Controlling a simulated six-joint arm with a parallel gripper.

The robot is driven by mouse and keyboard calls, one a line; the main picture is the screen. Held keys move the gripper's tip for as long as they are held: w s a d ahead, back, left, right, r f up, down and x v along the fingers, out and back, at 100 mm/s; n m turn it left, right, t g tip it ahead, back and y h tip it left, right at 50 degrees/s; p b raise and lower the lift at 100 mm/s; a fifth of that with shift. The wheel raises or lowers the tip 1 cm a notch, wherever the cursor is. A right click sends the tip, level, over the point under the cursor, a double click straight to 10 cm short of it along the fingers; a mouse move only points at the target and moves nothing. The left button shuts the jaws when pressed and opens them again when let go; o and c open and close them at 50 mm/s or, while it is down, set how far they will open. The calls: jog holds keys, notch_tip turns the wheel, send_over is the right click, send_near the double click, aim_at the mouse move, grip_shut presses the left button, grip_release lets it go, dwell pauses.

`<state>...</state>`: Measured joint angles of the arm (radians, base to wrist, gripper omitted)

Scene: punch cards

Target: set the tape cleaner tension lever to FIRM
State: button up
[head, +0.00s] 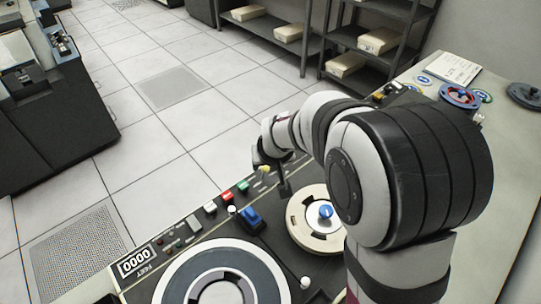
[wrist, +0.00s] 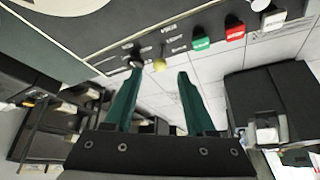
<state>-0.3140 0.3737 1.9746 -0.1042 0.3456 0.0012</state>
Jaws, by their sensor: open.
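The tape cleaner's control panel (head: 190,232) runs along the machine's far edge. A small lever with a yellow knob (head: 264,169) stands on it, right of the green button. In the wrist view the yellow knob (wrist: 160,64) lies between and just beyond my fingertips, nearer the left one. My gripper (head: 272,177) is over this end of the panel. The wrist view shows its two dark green fingers (wrist: 159,72) apart, with nothing between them.
Green (wrist: 201,43), red (wrist: 235,32) and white (wrist: 273,20) buttons line the panel beside the lever. Open tiled floor lies beyond the machine.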

aim_at(265, 168)
jog(key=v, duration=1)
jog(key=shift+g, duration=0.5)
jog(key=x, duration=0.5)
jog(key=w+x, duration=0.1)
jog(key=x, duration=0.9)
jog(key=shift+w, duration=0.3)
grip_shut()
jog(key=shift+a, duration=0.1)
